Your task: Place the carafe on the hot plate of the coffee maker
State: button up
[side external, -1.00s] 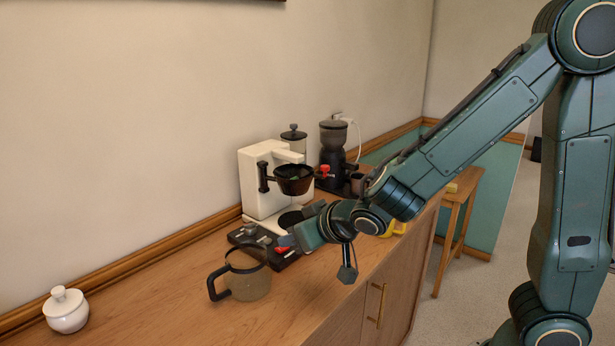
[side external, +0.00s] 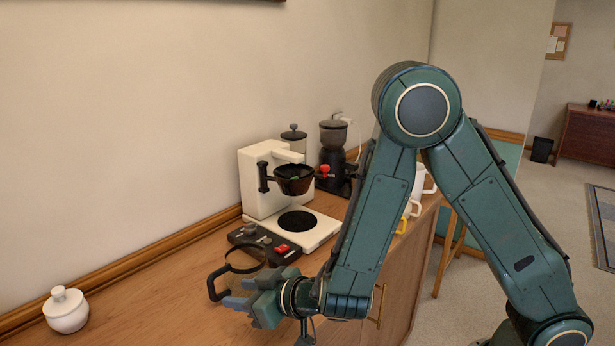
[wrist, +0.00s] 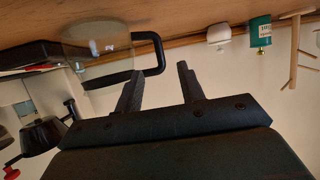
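A white lidded bowl (side external: 66,310) is at far left. A black grinder (side external: 333,150) and several mugs (side external: 410,208) stand beyond.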

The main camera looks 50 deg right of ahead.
aim_at(214, 290)
jog(key=shift+x, duration=0.85)
jog(key=shift+w, duration=0.1)
jog(key=shift+x, duration=2.85)
grip_shut()
